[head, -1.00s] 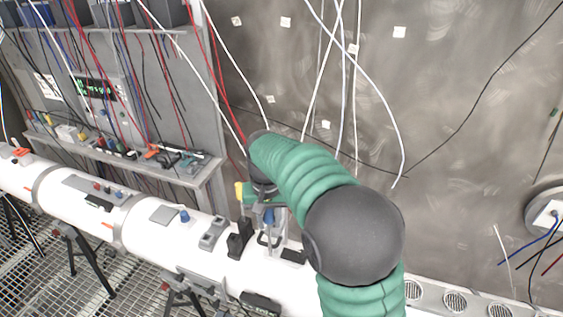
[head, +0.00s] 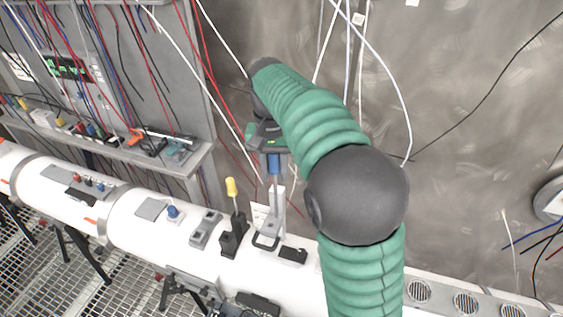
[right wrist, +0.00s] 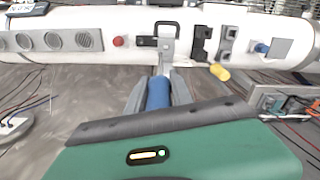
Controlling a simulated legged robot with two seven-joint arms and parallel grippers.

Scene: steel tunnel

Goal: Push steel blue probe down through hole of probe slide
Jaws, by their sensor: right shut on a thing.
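My right gripper (head: 273,168) is shut on the blue handle of the probe (head: 274,161), above the white pipe. The handle also shows between the grey fingers in the right wrist view (right wrist: 158,92). Below the handle a grey upright part runs down to the probe slide (head: 267,240), a grey piece with a dark loop on top of the pipe. The slide shows at the top middle of the right wrist view (right wrist: 167,31). The frames do not show clearly whether the probe's tip is in the slide's hole. My left gripper is not in view.
A yellow-handled tool (head: 231,188) stands upright in a black holder (head: 234,236) left of the slide. A blue knob (head: 172,212) sits further left on the white pipe (head: 125,205). A shelf (head: 175,165) with small parts and hanging cables is behind.

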